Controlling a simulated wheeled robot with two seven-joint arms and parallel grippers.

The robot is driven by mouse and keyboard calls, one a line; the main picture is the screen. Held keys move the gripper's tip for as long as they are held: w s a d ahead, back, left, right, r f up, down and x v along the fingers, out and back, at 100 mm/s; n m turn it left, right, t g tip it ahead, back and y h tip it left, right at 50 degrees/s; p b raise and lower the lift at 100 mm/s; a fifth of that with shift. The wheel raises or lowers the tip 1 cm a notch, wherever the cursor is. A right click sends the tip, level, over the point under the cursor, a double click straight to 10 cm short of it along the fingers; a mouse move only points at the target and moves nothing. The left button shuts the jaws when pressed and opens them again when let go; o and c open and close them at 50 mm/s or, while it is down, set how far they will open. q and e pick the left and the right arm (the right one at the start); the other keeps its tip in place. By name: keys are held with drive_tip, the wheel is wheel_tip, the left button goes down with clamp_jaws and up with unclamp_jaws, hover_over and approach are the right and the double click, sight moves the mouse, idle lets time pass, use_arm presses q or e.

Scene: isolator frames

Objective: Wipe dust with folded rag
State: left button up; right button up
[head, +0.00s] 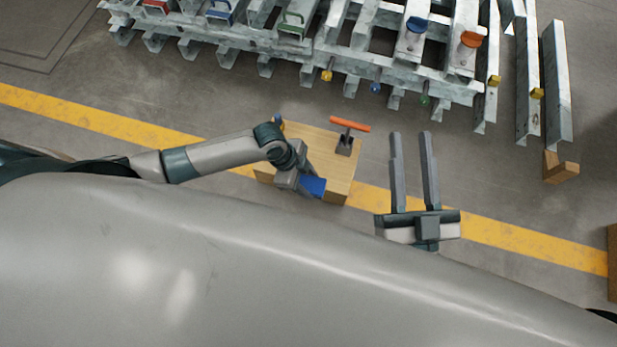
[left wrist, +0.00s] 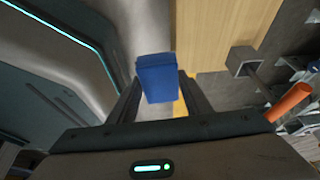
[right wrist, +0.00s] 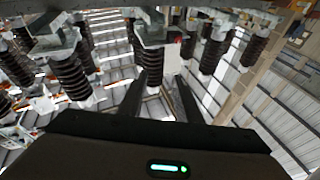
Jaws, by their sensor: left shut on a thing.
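A blue folded rag (head: 314,187) is held in my left gripper (head: 308,187) at the near edge of a small wooden table (head: 310,142). In the left wrist view the rag (left wrist: 157,78) sits between the two dark fingers of my left gripper (left wrist: 160,85). Whether the rag touches the table is unclear. My right gripper (head: 410,133) is to the right of the table, with its two long fingers apart and nothing between them. It also shows open in the right wrist view (right wrist: 162,82). I cannot make out any dust.
A tool with an orange handle (head: 350,125) and grey base stands on the table's right side. Grey steel isolator frames (head: 380,75) with coloured handles and knobs lie beyond. Dark ribbed insulators (right wrist: 70,75) fill the right wrist view. A yellow floor line (head: 500,236) runs past the table.

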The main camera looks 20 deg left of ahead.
use_arm(q)
drive_tip(key=shift+o, duration=0.7)
drive_tip(key=shift+r, duration=0.1)
